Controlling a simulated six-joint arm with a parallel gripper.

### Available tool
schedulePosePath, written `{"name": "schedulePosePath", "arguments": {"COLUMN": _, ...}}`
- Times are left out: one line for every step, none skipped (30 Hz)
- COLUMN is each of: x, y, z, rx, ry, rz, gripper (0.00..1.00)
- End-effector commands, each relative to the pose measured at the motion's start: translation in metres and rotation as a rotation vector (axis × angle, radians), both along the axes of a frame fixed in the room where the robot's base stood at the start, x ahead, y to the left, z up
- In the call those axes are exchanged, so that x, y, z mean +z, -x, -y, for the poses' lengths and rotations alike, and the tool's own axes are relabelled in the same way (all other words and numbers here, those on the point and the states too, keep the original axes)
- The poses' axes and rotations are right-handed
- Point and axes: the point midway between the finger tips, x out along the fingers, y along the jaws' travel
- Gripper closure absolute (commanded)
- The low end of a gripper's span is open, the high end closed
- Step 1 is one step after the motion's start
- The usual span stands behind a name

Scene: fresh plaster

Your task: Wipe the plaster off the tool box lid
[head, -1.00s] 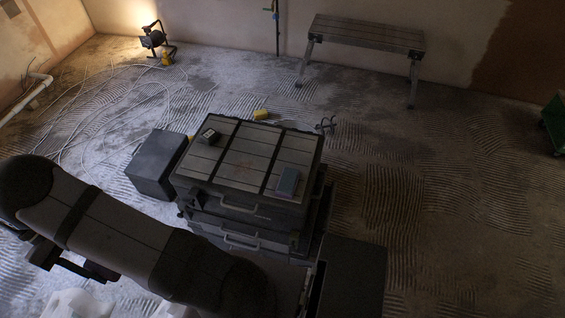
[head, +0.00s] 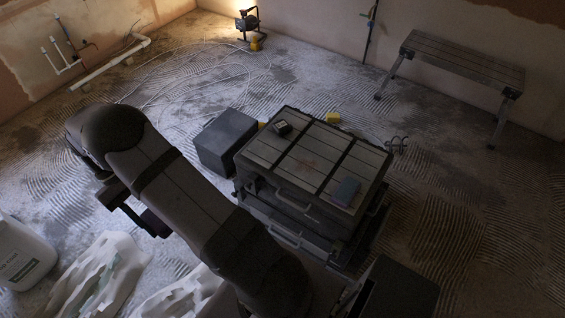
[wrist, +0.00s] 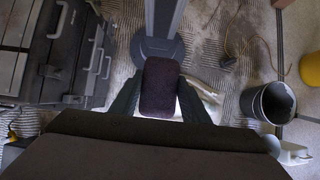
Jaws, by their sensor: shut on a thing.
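The tool box (head: 290,205) is a dark stacked box with a slatted lid (head: 335,150) in the head view. A faint brownish smear (head: 309,164) lies near the lid's middle. The tool box (wrist: 45,60) also shows at the left of the wrist view, its latches and handles facing my gripper. My gripper (wrist: 158,100) is shut on a dark, purplish-brown block (wrist: 160,86), which looks like a sponge. It holds the block apart from the tool box, to its right in the wrist view. My fingertips are not clearly visible in the head view.
On the lid lie a small dark device (head: 282,127) and a blue-grey block (head: 346,191). A dark box (head: 226,142) stands left of the tool box. A white jug (head: 22,255) and pale bags (head: 100,275) are at lower left. A bucket (wrist: 268,103) shows in the wrist view.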

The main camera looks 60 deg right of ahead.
Motion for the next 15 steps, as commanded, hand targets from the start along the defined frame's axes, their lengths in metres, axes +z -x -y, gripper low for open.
{"name": "schedulePosePath", "arguments": {"x": 0.0, "y": 0.0, "z": 0.0, "rx": 0.0, "ry": 0.0, "rz": 0.0, "gripper": 0.76}}
{"name": "schedulePosePath", "arguments": {"x": 0.0, "y": 0.0, "z": 0.0, "rx": -0.001, "ry": 0.0, "rz": 0.0, "gripper": 0.76}}
{"name": "schedulePosePath", "arguments": {"x": 0.0, "y": 0.0, "z": 0.001, "rx": -0.004, "ry": 0.0, "rz": 0.0, "gripper": 0.76}}
{"name": "schedulePosePath", "arguments": {"x": 0.0, "y": 0.0, "z": 0.003, "rx": -0.007, "ry": 0.0, "rz": 0.0, "gripper": 0.76}}
{"name": "schedulePosePath", "arguments": {"x": 0.0, "y": 0.0, "z": 0.005, "rx": -0.012, "ry": -0.001, "rz": 0.0, "gripper": 0.76}}
{"name": "schedulePosePath", "arguments": {"x": 0.001, "y": 0.0, "z": 0.008, "rx": -0.022, "ry": 0.0, "rz": 0.0, "gripper": 0.76}}
{"name": "schedulePosePath", "arguments": {"x": 0.001, "y": 0.0, "z": 0.012, "rx": -0.031, "ry": 0.0, "rz": 0.0, "gripper": 0.76}}
{"name": "schedulePosePath", "arguments": {"x": 0.001, "y": 0.0, "z": 0.016, "rx": -0.044, "ry": 0.001, "rz": 0.0, "gripper": 0.76}}
{"name": "schedulePosePath", "arguments": {"x": 0.002, "y": 0.001, "z": 0.023, "rx": -0.063, "ry": 0.0, "rz": 0.0, "gripper": 0.76}}
{"name": "schedulePosePath", "arguments": {"x": 0.002, "y": 0.001, "z": 0.029, "rx": -0.08, "ry": 0.0, "rz": 0.0, "gripper": 0.76}}
{"name": "schedulePosePath", "arguments": {"x": 0.003, "y": 0.002, "z": 0.036, "rx": -0.099, "ry": 0.001, "rz": 0.0, "gripper": 0.76}}
{"name": "schedulePosePath", "arguments": {"x": 0.004, "y": 0.003, "z": 0.047, "rx": -0.129, "ry": 0.001, "rz": 0.0, "gripper": 0.76}}
{"name": "schedulePosePath", "arguments": {"x": 0.004, "y": 0.004, "z": 0.056, "rx": -0.154, "ry": 0.0, "rz": 0.001, "gripper": 0.76}}
{"name": "schedulePosePath", "arguments": {"x": 0.005, "y": 0.006, "z": 0.066, "rx": -0.18, "ry": 0.0, "rz": 0.0, "gripper": 0.76}}
{"name": "schedulePosePath", "arguments": {"x": 0.006, "y": 0.009, "z": 0.08, "rx": -0.219, "ry": 0.0, "rz": 0.0, "gripper": 0.76}}
